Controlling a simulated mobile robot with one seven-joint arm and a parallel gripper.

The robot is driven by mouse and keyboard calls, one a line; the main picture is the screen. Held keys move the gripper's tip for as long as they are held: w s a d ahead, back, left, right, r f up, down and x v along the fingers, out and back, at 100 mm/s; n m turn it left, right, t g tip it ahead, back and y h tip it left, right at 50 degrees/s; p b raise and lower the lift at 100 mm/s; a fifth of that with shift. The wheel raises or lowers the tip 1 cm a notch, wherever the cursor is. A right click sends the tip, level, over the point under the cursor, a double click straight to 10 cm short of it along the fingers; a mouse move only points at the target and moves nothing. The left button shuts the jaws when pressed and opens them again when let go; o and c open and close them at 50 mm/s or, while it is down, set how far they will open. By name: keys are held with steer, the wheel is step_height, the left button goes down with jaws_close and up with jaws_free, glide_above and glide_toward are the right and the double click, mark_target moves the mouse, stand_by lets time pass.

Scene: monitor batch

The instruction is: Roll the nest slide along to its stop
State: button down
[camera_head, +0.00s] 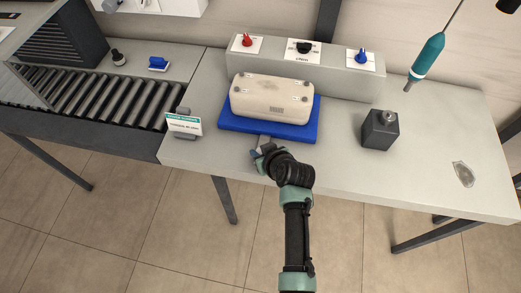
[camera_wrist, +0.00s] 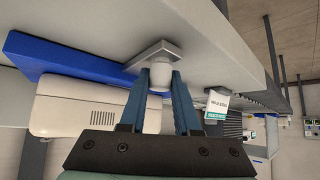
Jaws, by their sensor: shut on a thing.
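The nest slide is a blue tray (camera_head: 268,134) on the grey workbench, and it also shows in the wrist view (camera_wrist: 60,62). A beige device with a vent (camera_head: 272,98) lies on it; in the wrist view the device (camera_wrist: 75,110) is left of my fingers. A grey bracket (camera_wrist: 156,52) with a pale round knob (camera_wrist: 157,82) sticks out from the tray's front edge. My gripper (camera_head: 261,154) is at that front edge, and its blue fingers (camera_wrist: 160,82) are shut on the knob, one on each side. The slide's stop cannot be made out.
A roller conveyor (camera_head: 105,97) joins the bench at the left, with a small sign (camera_head: 184,125) at the junction. A dark block (camera_head: 380,131) stands right of the tray. A teal screwdriver (camera_head: 427,58) hangs above. A switch panel (camera_head: 305,70) runs behind. Bench at right front is mostly clear.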

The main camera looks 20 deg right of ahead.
steer(key=shift+s+a, duration=0.1)
stand_by(0.7)
steer(key=s+a+p, duration=0.2)
steer(key=s, duration=0.1)
steer(key=s+a, duration=0.1)
steer(key=s, duration=0.1)
steer(key=shift+a+f+p, duration=0.15)
steer(key=shift+a+p, duration=0.1)
steer(key=shift+p, duration=0.15)
steer(key=c, duration=0.6)
jaws_free()
steer(key=shift+s, duration=0.15)
steer(key=shift+r, duration=0.2)
steer(key=v, duration=1.2)
steer(key=shift+s+r, duration=0.25)
